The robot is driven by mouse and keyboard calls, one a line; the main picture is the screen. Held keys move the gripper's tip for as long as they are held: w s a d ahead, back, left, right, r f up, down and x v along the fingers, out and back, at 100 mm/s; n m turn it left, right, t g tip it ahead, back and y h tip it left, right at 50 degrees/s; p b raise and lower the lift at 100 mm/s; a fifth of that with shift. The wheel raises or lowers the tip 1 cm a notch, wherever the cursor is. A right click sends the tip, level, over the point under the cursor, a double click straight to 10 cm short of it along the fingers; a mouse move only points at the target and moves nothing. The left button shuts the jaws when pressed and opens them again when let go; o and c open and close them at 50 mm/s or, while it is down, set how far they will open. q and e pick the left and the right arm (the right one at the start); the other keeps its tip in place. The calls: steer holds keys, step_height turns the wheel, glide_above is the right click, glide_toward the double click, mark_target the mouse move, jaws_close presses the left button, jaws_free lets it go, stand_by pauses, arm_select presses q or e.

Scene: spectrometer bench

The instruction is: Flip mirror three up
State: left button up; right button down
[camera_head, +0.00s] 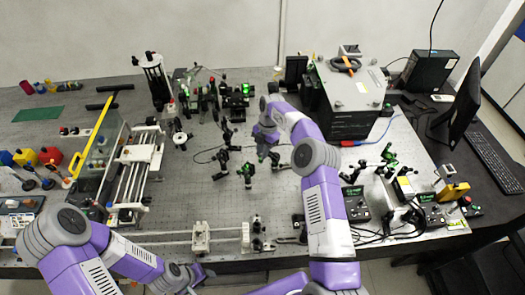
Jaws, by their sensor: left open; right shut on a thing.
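Several small black optic mounts stand on the perforated breadboard in the middle. One mount (221,165) is left of my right gripper and another (247,174) is just below it in the picture. No number can be read, so I cannot tell which is mirror three. My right gripper (264,153) reaches over the middle of the board and is shut on a small dark mount (275,162), mostly hidden by the fingers and hard to make out. My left gripper (206,276) is open and empty by the bench's front edge.
A large grey instrument box (345,90) stands behind and right of my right arm. Green-lit optics (235,92) stand at the back. A rail with a carriage (201,236) runs along the front. Controllers (355,200) and cables crowd the right. Bare breadboard (190,195) lies left of the mounts.

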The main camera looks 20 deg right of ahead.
steer(key=c, duration=1.4)
jaws_free()
steer(key=shift+r, duration=0.15)
steer(key=v, duration=0.7)
steer(key=shift+r, duration=0.2)
